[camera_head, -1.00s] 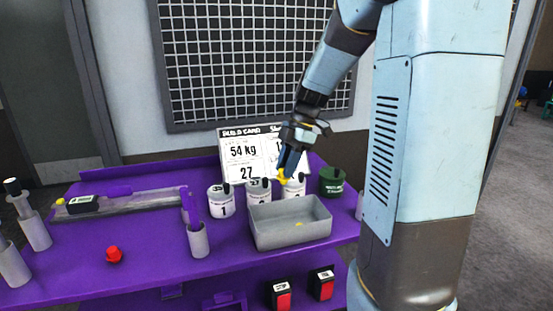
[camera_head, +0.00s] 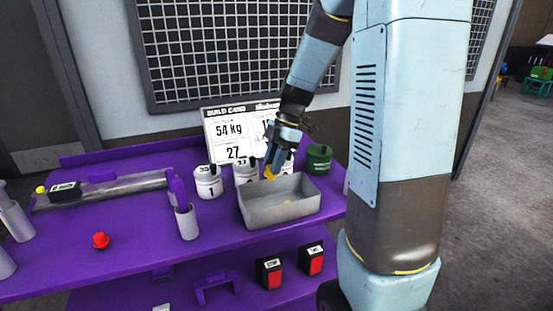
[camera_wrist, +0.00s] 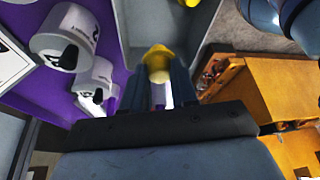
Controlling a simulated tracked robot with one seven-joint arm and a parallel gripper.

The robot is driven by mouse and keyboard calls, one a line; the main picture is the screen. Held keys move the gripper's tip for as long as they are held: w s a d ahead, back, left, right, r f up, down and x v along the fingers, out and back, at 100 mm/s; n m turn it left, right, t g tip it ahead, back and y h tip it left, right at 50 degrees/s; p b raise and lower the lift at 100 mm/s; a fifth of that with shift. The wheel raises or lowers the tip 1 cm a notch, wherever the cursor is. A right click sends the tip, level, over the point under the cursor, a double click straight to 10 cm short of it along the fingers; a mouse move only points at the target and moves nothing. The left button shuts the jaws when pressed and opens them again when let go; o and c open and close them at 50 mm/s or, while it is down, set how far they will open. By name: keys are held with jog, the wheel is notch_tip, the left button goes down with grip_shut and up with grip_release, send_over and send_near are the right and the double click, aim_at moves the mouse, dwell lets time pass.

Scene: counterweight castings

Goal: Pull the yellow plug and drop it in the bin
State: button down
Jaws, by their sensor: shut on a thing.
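My gripper (camera_head: 274,163) is shut on the yellow plug (camera_head: 269,174), which shows between the two dark fingers in the wrist view (camera_wrist: 158,63). In the head view the gripper points down and the plug appears by the far rim of the grey bin (camera_head: 262,216). I cannot tell from this whether the plug is over the bin's opening or just behind it. A small yellow piece (camera_head: 287,202) lies inside the bin.
White numbered canisters (camera_head: 208,182) stand behind and left of the bin, and a green pot (camera_head: 319,158) stands behind its right side. A grey holder (camera_head: 187,222) and a red knob (camera_head: 101,240) are on the purple bench (camera_head: 140,255). A build card (camera_head: 229,133) stands behind.

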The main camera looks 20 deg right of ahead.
jog(key=c, duration=0.8)
grip_release()
jog(key=v, duration=1.3)
jog(key=shift+d+r, duration=0.2)
jog(key=shift+r, duration=0.1)
jog(key=s+a+m+t+h, duration=0.2)
jog(key=s+m+t, duration=0.1)
jog(key=s+m, duration=0.7)
jog(key=s+a+m+t+h, duration=0.2)
jog(key=s+a+m+t, duration=0.1)
jog(key=s+m, duration=0.8)
jog(key=shift+r+t, duration=0.4)
